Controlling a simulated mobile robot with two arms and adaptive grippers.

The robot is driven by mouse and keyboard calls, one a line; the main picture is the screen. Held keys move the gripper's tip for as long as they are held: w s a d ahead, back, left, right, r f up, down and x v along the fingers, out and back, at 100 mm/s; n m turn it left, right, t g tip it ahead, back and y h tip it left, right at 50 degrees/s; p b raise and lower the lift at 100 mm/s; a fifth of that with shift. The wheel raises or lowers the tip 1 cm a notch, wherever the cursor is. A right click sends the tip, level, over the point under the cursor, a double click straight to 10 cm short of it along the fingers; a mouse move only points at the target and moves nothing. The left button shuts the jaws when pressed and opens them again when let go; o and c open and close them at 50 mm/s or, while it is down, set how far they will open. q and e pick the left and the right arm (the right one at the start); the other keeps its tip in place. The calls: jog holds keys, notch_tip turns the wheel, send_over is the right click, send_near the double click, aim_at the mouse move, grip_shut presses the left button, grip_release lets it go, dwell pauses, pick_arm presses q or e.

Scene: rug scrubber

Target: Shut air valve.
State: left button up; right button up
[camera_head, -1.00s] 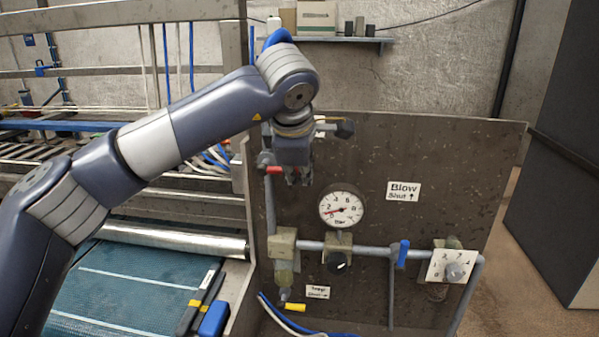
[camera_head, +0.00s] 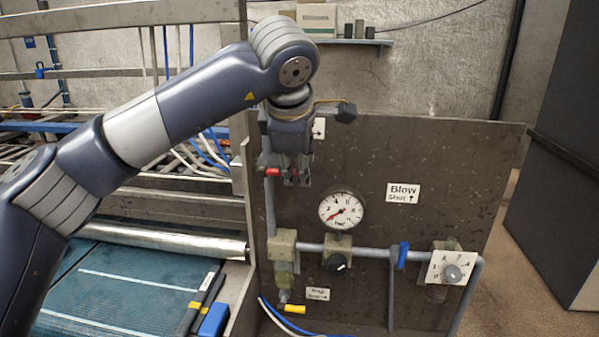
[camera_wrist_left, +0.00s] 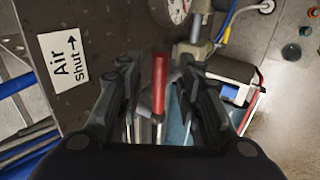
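The air valve's red handle (camera_head: 270,171) is at the top of the grey vertical pipe on the panel's left side. In the left wrist view the red handle (camera_wrist_left: 159,84) lies between my fingers, with visible gaps. My left gripper (camera_head: 297,176) points down beside the handle and is open; its two fingers also show in the wrist view (camera_wrist_left: 160,90). The "Air Shut" label (camera_wrist_left: 69,60) has an arrow; in the head view my wrist mostly hides it. The valve body is partly hidden. My right gripper is out of view.
The dark panel (camera_head: 460,180) carries a round gauge (camera_head: 341,210), a black knob (camera_head: 338,263), a blue handle (camera_head: 402,255), a white dial (camera_head: 450,268) and a yellow handle (camera_head: 295,309). A shelf (camera_head: 385,41) is above. The panel's upper right is clear.

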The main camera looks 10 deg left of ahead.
pick_arm(q)
jog(key=v, duration=0.8)
jog(key=shift+s+r, duration=0.2)
jog(key=shift+r, duration=0.05)
jog(key=p+v, duration=0.3)
jog(key=v, duration=0.6)
jog(key=shift+p, duration=0.3)
jog(key=shift+d, duration=0.1)
